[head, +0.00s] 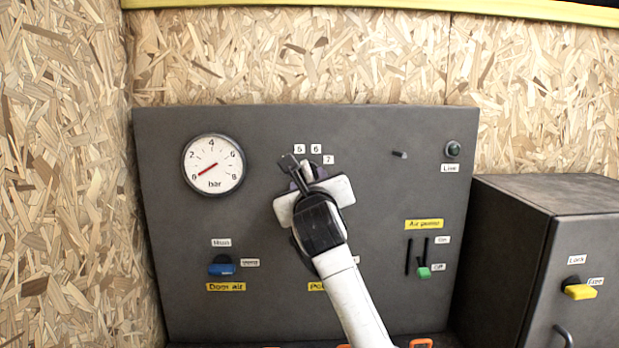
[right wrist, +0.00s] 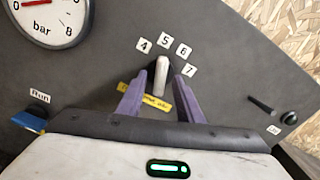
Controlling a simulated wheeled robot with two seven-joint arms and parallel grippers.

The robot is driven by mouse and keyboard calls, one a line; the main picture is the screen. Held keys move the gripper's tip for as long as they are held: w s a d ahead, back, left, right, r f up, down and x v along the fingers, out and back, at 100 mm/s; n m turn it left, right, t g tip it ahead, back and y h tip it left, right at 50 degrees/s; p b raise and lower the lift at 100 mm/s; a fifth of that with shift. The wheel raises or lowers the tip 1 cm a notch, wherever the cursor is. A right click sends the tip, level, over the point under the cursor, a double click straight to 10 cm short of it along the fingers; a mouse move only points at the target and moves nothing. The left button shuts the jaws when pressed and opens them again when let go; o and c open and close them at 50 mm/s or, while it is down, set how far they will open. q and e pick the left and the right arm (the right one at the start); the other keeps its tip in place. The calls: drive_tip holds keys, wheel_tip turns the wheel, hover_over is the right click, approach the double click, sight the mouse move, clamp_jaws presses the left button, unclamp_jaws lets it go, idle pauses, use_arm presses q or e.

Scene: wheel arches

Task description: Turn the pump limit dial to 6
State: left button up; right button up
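The pump limit dial has a pale bar-shaped knob (right wrist: 162,75) on the grey panel (head: 380,200). In the right wrist view its upper end lies just below the 5 label (right wrist: 165,40). The 6 label (right wrist: 183,50) is up and right of it, between the 5 and 7 labels. My right gripper (head: 306,172) is at the dial in the head view and hides much of it. In the right wrist view its purple fingers (right wrist: 163,80) stand apart on either side of the knob, with gaps showing. My left gripper is not in view.
A pressure gauge (head: 213,164) is left of the dial. A blue switch (head: 221,266) is at lower left, and a green-tipped slider (head: 423,272) at lower right. A small peg (head: 400,155) sticks out at upper right. A grey cabinet (head: 540,190) stands on the right.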

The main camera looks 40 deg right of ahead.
drive_tip(key=shift+w+d, duration=0.1)
clamp_jaws()
drive_tip(key=shift+m, duration=0.3)
drive_tip(key=m+b, duration=0.1)
drive_tip(key=m, duration=0.2)
drive_tip(key=shift+m+b, duration=0.95)
drive_tip(key=shift+m, duration=1.25)
unclamp_jaws()
